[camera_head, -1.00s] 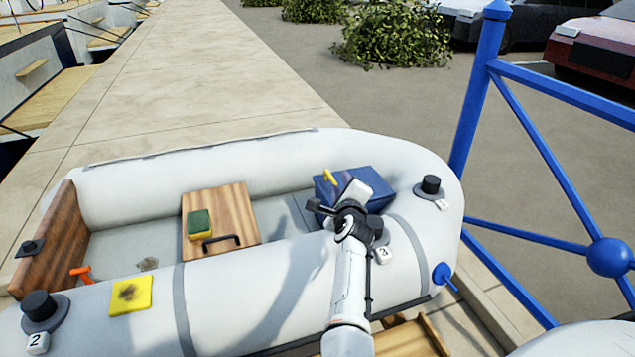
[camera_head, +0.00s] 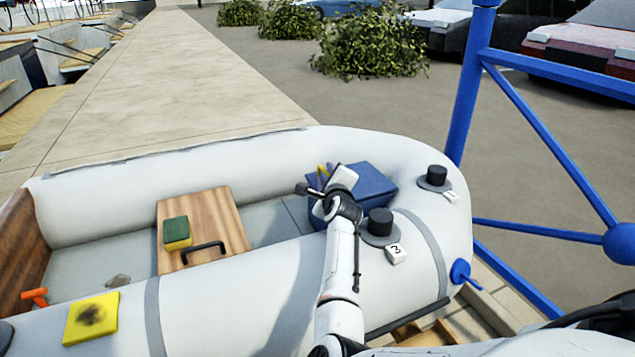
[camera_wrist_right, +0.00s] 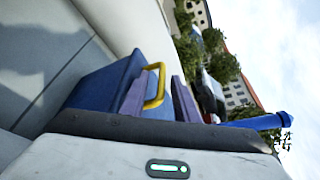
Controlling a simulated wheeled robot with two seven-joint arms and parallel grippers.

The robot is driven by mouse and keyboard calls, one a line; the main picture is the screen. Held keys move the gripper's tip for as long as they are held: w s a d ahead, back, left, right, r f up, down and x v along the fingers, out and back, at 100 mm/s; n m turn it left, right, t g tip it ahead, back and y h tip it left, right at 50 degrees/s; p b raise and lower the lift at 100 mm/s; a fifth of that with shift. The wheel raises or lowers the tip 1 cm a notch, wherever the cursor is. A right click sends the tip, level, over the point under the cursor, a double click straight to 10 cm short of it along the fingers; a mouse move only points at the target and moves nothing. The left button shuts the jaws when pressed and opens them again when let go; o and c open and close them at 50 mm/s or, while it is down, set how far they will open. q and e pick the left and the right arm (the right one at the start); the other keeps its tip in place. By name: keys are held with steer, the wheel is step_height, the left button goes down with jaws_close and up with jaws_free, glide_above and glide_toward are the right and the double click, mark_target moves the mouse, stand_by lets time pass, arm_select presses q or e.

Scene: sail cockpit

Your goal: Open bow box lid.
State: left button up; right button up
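The bow box (camera_head: 370,186) is a dark blue box in the bow of the grey inflatable boat; its lid looks shut. A yellow handle (camera_head: 322,170) stands up at its left side, partly hidden by my right gripper (camera_head: 322,178). The wrist view shows the blue box (camera_wrist_right: 95,88) and the yellow handle (camera_wrist_right: 158,86) close up. The handle appears between the two purplish fingers of my right gripper (camera_wrist_right: 160,98), which are apart. Whether they touch the handle cannot be told. My left gripper is out of view.
A wooden seat (camera_head: 190,215) with a green and yellow sponge (camera_head: 177,232) lies left of the box. A black knob (camera_head: 380,222) labelled 3 sits on the near tube, another (camera_head: 436,175) at the bow. Blue railing (camera_head: 545,140) stands at the right.

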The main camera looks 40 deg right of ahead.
steer(key=shift+w+d, duration=0.3)
steer(key=shift+w, duration=0.1)
jaws_close()
steer(key=shift+r, duration=0.1)
